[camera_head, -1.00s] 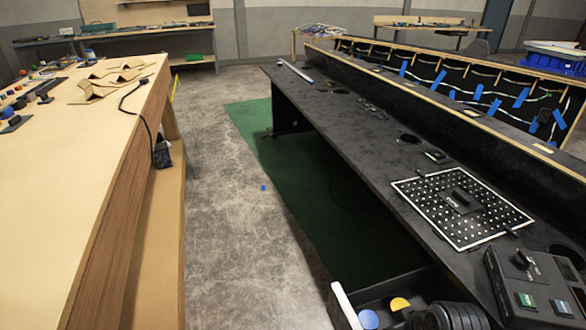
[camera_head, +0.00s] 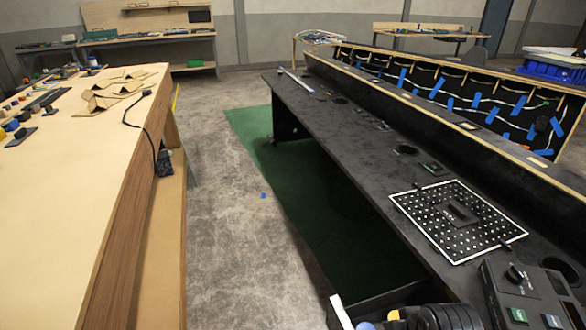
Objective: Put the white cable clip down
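I cannot make out a white cable clip in the head view. My gripper is not in view. The long black console desk (camera_head: 345,140) runs from the far middle to the near right. A black and white dotted panel (camera_head: 420,213) with a small dark block (camera_head: 460,212) on it lies on the desk. An open drawer (camera_head: 395,298) sticks out at the bottom edge, mostly cut off. A black ribbed round thing (camera_head: 447,318) shows there.
A wooden workbench (camera_head: 75,190) with cardboard pieces (camera_head: 105,95), a black cable (camera_head: 150,128) and small parts stands at the left. A small blue piece (camera_head: 263,196) lies on the floor.

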